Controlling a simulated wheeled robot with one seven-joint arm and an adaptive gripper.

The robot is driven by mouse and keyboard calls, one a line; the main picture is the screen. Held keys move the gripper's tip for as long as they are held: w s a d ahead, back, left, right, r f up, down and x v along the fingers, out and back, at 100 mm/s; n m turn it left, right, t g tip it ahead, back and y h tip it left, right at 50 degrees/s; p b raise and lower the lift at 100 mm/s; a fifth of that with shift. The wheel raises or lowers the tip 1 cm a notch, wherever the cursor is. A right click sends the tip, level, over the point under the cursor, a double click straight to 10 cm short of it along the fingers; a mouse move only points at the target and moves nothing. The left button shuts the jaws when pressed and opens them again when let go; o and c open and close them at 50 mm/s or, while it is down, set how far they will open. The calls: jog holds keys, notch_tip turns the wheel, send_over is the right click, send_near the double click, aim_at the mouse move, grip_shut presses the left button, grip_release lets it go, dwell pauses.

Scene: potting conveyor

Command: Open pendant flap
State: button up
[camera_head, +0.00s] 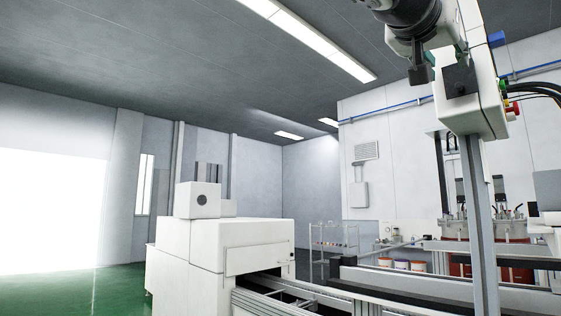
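The pendant (483,116) is a white box at the upper right, on top of a grey post (477,205). A red button on a yellow base (513,108) is on the box's right side. My gripper (421,74) comes down from the top edge, with a dark block-like tip just left of the dark plate. A small gap shows between them in the picture; depth is unclear.
A white machine (219,258) with a conveyor opening stands at centre left. Conveyor rails (400,284) run to the right. Red vessels (484,258) with fittings stand behind the post. Black cables (540,88) leave the pendant's right side. Green floor (60,295) is clear at left.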

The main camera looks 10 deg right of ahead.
aim_at(459, 85)
jog(key=p+x, duration=0.2)
jog(key=x, duration=0.8)
jog(key=shift+w+d, duration=0.25)
jog(key=shift+c, duration=0.3)
grip_shut()
